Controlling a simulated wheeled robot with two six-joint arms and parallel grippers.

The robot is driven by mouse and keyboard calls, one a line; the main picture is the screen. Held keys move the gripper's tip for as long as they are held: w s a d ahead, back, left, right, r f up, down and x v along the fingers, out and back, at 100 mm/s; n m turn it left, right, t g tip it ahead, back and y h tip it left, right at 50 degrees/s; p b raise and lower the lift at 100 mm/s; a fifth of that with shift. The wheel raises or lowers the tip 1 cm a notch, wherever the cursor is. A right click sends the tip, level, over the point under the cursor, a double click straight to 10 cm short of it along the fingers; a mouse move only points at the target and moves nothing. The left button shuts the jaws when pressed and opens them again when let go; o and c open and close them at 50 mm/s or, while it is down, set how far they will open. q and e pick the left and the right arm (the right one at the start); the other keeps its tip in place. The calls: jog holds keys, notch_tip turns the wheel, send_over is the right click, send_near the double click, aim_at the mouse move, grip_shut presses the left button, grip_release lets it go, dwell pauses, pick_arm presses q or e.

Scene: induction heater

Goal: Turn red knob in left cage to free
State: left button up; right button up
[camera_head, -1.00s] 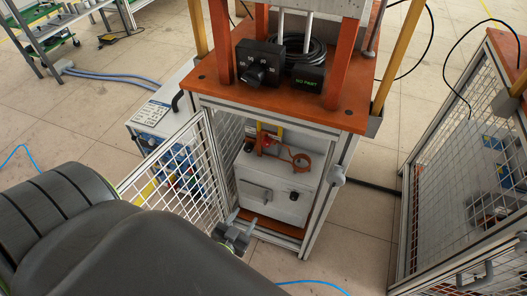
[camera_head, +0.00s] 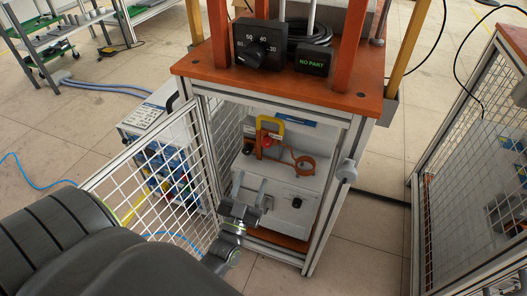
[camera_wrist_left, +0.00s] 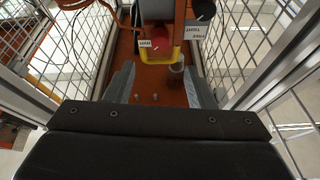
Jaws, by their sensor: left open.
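The red knob (camera_head: 267,143) sits inside the open cage under the orange tabletop, beside a yellow bracket (camera_head: 272,122). In the left wrist view the red knob (camera_wrist_left: 158,40) appears ahead of the fingers, with small white labels by it and the yellow bracket (camera_wrist_left: 160,60) in front. My right gripper is not in view.
The mesh door (camera_head: 165,180) stands open at the left. A white box (camera_head: 280,190) with a handle and an orange coil (camera_head: 304,166) fill the cage. A dial (camera_head: 258,45) and a "NO PART" display (camera_head: 312,61) stand on top. Another mesh cage (camera_head: 470,180) is at the right.

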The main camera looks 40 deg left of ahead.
aim_at(265, 147)
pick_arm(q)
jog(key=x, duration=0.9)
jog(key=shift+w, duration=0.25)
jog(key=shift+w+a+r, duration=0.15)
jog(key=shift+w, duration=0.2)
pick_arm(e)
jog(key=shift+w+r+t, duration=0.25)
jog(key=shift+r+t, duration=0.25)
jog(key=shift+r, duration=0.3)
pick_arm(q)
jog(key=c, duration=0.9)
jog(key=shift+c, duration=0.3)
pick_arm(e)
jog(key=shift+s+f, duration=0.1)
